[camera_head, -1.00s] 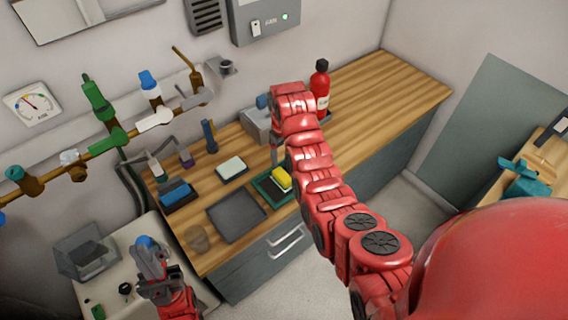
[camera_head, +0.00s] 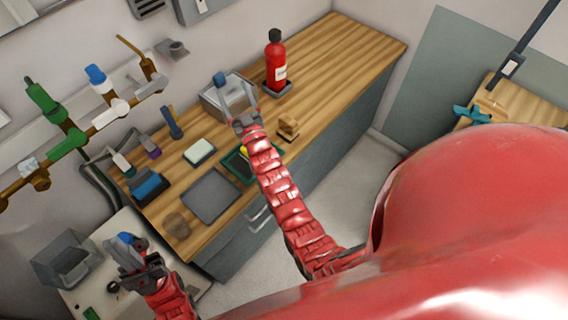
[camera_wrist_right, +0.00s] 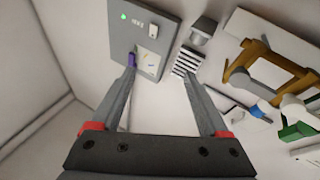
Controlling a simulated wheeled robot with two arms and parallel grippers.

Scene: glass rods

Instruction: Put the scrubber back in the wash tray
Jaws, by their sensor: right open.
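A yellow-and-green block, possibly the scrubber, lies on the green tray (camera_head: 229,160); my right arm now hides most of it. A flat grey tray (camera_head: 209,196) lies left of it, empty. I cannot tell which tray is the wash tray. My right gripper (camera_head: 235,98) is raised above the counter's back, open. In the right wrist view its fingers (camera_wrist_right: 157,95) are spread, with nothing between them, facing the wall. My left gripper (camera_head: 126,246) is at the lower left, over the white side table. A blue piece shows at its tip; whether it is held is unclear.
The wooden counter (camera_head: 335,60) is clear at its right. A red extinguisher (camera_head: 275,65), a grey box (camera_head: 216,100) and a small wooden block (camera_head: 288,127) stand near my right arm. A blue sponge (camera_head: 148,187) and a pale block (camera_head: 199,151) lie left. Pipes run along the wall.

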